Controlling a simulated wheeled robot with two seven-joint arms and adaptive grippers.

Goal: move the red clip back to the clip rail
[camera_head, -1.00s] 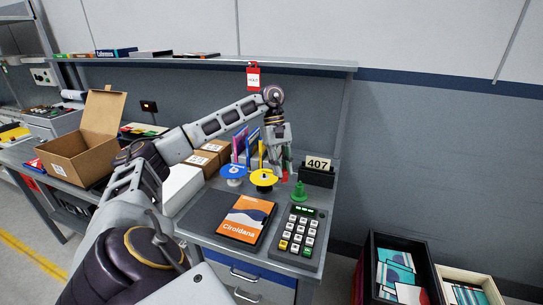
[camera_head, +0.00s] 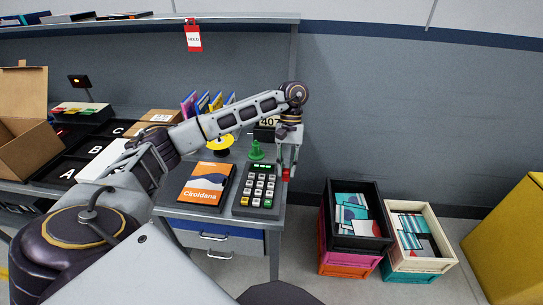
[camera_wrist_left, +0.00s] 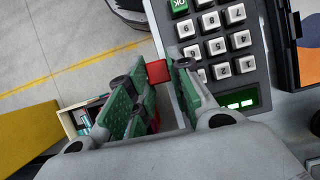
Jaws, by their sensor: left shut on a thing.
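The red clip (camera_head: 285,174) is a small red piece between the fingertips of my left gripper (camera_head: 287,168). The left wrist view shows it as a red block (camera_wrist_left: 158,71) held between the green-padded fingers, beside the keypad. The gripper is shut on it at the right edge of the desk, just right of the keypad. Most of the clip is hidden by the fingers. I cannot make out the clip rail for certain. My right gripper is not in view.
A red HOLD tag (camera_head: 193,39) hangs from the shelf edge. Stacked crates (camera_head: 356,240) stand on the floor to the right, near a yellow cabinet (camera_head: 512,240).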

